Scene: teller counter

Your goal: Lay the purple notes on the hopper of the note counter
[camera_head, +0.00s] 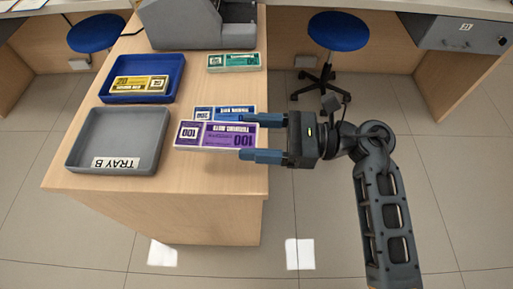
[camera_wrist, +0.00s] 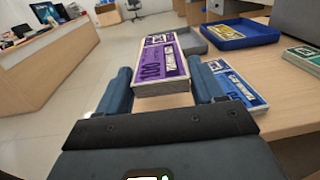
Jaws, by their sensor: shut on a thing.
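The purple notes (camera_head: 215,135) are a flat banded bundle marked 100, at the counter's right edge in the head view. My gripper (camera_head: 250,137) comes in from the right and is shut on their near end, one finger along each long side. In the wrist view the purple notes (camera_wrist: 163,62) point away between the fingers and look raised a little above the counter. The note counter is the grey machine (camera_head: 185,24) at the back of the counter, cut off by the top of the picture. Its hopper cannot be made out clearly.
Blue notes (camera_head: 223,112) lie just behind the purple ones, partly hidden. Green notes (camera_head: 234,62) lie near the machine. A blue tray (camera_head: 108,98) holds yellow notes (camera_head: 138,83). A grey tray (camera_head: 78,145) labelled TRAY B is empty. A blue stool (camera_head: 338,31) stands right of the counter.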

